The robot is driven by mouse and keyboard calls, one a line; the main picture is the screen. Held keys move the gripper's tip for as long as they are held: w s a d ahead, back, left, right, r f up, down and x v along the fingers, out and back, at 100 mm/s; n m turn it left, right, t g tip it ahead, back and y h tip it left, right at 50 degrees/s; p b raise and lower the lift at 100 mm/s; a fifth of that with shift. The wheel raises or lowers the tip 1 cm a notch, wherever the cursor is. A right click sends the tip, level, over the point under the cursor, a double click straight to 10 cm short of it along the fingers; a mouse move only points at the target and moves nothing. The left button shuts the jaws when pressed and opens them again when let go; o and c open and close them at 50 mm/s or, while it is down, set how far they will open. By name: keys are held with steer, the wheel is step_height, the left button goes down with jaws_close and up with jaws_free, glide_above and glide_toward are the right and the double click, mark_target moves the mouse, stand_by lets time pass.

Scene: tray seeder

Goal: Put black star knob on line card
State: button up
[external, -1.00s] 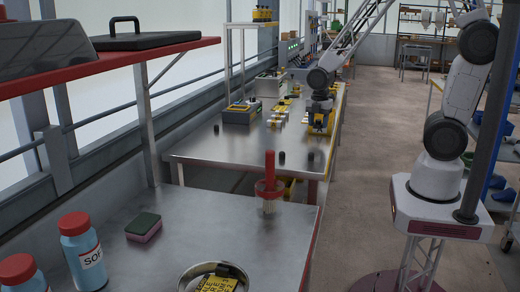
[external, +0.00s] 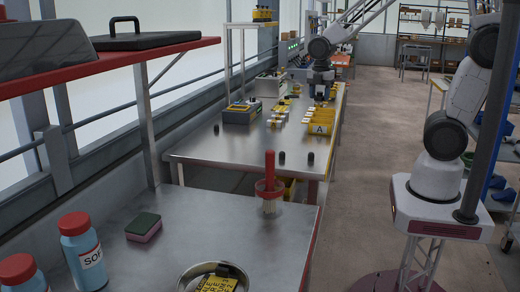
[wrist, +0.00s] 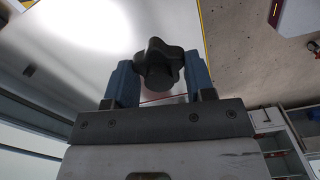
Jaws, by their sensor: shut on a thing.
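The black star knob (wrist: 158,62) is held between the blue fingers of my gripper (wrist: 160,80) in the wrist view. In the external view my gripper (external: 322,92) is above the far part of the steel table, just behind the yellow bin marked A (external: 319,129). The knob is too small to make out there. Flat yellow and white pieces (external: 277,122) lie on the table left of the bin. I cannot tell which thing, if any of these, is the line card.
Small dark cylinders (external: 282,156) stand near the table's front edge. A grey box with yellow parts (external: 240,112) is at the table's left. The near bench holds a red-handled tool (external: 269,170), a sponge (external: 144,228), bottles (external: 80,250) and a metal bowl (external: 183,278).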

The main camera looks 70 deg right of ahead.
steer(key=shift+w+a+f+n, duration=0.1)
steer(key=shift+w+a+n, duration=0.2)
steer(key=shift+w+a, duration=0.35)
steer(key=w+a+n, duration=0.3)
steer(key=a+n, duration=0.1)
steer(key=a, duration=0.9)
steer(key=w+a+r+n, duration=0.1)
steer(key=w+a+n, duration=0.3)
steer(key=a, duration=0.9)
steer(key=w+a+n, duration=0.3)
steer(key=a+n, duration=0.1)
steer(key=a, duration=0.9)
steer(key=s+a+n, duration=0.3)
steer(key=s+a, duration=0.1)
steer(key=a, duration=0.6)
steer(key=s+a+f+n, duration=0.15)
steer(key=s+a, duration=0.25)
steer(key=a, duration=0.7)
steer(key=s+a+n, duration=0.3)
steer(key=s+a, duration=0.1)
steer(key=a, duration=0.6)
step_height(320, 180, down, 13)
steer(key=shift+w+f, duration=0.15)
steer(key=shift+w, duration=0.25)
steer(key=shift+w, duration=0.1)
glide_above(215, 290)
steer(key=shift+f, duration=0.7)
